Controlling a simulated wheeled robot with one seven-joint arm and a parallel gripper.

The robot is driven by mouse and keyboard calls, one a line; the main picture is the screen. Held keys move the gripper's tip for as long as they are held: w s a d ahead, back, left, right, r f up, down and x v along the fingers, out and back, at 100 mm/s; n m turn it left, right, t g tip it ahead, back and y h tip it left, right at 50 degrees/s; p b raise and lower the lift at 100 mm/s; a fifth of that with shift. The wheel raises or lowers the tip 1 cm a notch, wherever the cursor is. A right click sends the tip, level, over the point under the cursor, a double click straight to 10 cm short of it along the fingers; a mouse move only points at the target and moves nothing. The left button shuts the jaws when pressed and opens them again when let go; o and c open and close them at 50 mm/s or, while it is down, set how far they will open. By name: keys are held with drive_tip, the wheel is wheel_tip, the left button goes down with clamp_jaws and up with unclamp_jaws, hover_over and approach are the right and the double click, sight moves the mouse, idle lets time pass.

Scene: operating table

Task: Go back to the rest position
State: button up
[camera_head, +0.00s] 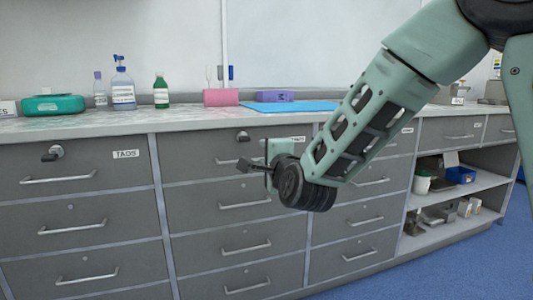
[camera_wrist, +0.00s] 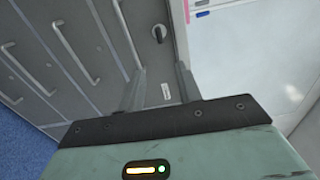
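My gripper (camera_head: 246,165) is in front of the grey drawer cabinet (camera_head: 230,182) in the head view, at the height of the top drawers. The arm comes in from the upper right. In the wrist view my gripper (camera_wrist: 160,82) shows two dark fingers standing apart with nothing between them. Beyond the fingers are the cabinet front, a drawer lock and a white label (camera_wrist: 166,91). In the head view the fingers are too small to judge clearly.
The counter (camera_head: 120,123) holds a teal case (camera_head: 53,105), several bottles, a pink block (camera_head: 221,97), a purple object (camera_head: 275,96) and a blue sheet (camera_head: 290,107). Open shelves (camera_head: 455,192) with small items are at right. Blue floor (camera_head: 430,275) is clear in front.

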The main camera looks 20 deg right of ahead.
drive_tip(key=shift+s, duration=0.15)
idle(0.3)
drive_tip(key=s+a+f+n+g+y, duration=0.5)
drive_tip(key=s+a+f+n+g, duration=0.6)
drive_tip(key=s+n, duration=0.35)
drive_tip(key=s+d+f+n+g+h, duration=0.1)
drive_tip(key=s+f+n+g, duration=0.1)
drive_tip(key=s+n, duration=0.35)
drive_tip(key=s+d+f+n+g+h, duration=0.1)
drive_tip(key=s+n+g+h, duration=0.15)
drive_tip(key=s, duration=0.65)
drive_tip(key=s+d+f+n+g+h, duration=0.1)
drive_tip(key=s+d+f+n+g, duration=0.15)
drive_tip(key=s, duration=0.45)
wheel_tip(320, 180, up, 35)
drive_tip(key=p, duration=3.4)
drive_tip(key=shift+s+a+n+p, duration=0.3)
drive_tip(key=shift+a+n, duration=0.05)
drive_tip(key=shift+n, duration=0.05)
